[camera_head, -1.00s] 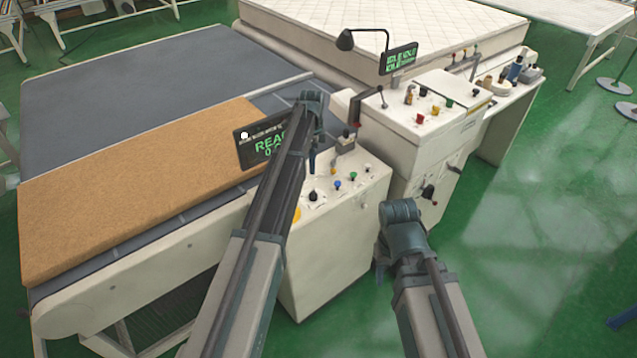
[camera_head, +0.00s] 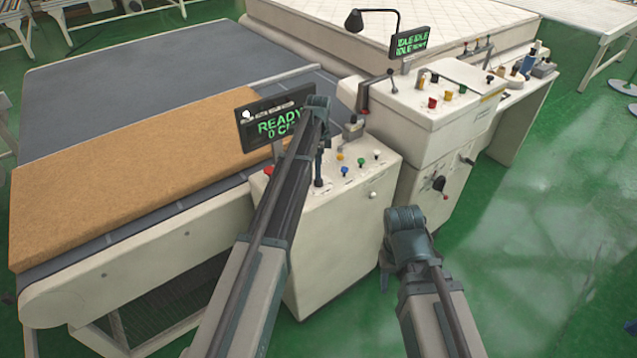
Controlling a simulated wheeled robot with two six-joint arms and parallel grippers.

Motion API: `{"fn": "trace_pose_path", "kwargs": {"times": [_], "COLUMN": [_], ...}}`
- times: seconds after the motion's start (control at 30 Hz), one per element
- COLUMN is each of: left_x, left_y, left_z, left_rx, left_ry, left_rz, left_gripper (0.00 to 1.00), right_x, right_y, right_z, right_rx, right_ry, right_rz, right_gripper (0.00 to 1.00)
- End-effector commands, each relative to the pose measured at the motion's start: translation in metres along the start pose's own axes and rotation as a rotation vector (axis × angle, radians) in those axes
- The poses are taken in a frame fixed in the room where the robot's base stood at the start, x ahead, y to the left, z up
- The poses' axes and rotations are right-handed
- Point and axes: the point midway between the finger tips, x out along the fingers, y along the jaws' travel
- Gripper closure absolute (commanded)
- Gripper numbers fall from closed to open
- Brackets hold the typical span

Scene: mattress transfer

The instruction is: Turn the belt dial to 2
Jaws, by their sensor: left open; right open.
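The near control console (camera_head: 335,235) stands at the belt's end. A small black knob (camera_head: 319,182), possibly the belt dial, sits on its top; its marking is too small to read. My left forearm hides the console's left part. My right gripper (camera_head: 384,279) is open, low in front of the console's right side, mostly hidden by its wrist.
A dark display (camera_head: 272,125) reading "READY" stands behind my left arm. A brown mattress slab (camera_head: 130,165) lies on the grey belt (camera_head: 150,85). A taller console (camera_head: 455,100) with levers and a second display (camera_head: 411,42) stands right. Green floor (camera_head: 560,220) is clear at right.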

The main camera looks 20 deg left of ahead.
Motion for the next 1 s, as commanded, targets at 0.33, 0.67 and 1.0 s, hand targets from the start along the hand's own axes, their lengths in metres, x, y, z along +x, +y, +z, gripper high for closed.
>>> {"fn": "trace_pose_path", "kwargs": {"times": [0.33,0.67,1.0], "left_x": [0.041,0.04,0.04], "left_y": [0.0,0.0,0.0], "left_z": [0.0,0.0,0.0], "left_rx": [0.0,0.0,0.0], "left_ry": [0.0,0.0,0.0], "left_rz": [0.0,0.0,0.0], "left_gripper": [0.22,0.28,0.89], "right_x": [0.04,0.04,0.04], "right_y": [-0.004,-0.004,-0.004], "right_z": [-0.002,-0.002,-0.002], "right_rx": [0.002,0.002,0.002], "right_ry": [0.0,0.0,0.0], "right_rz": [0.0,0.0,0.0], "right_gripper": [0.5,0.5,0.5]}}
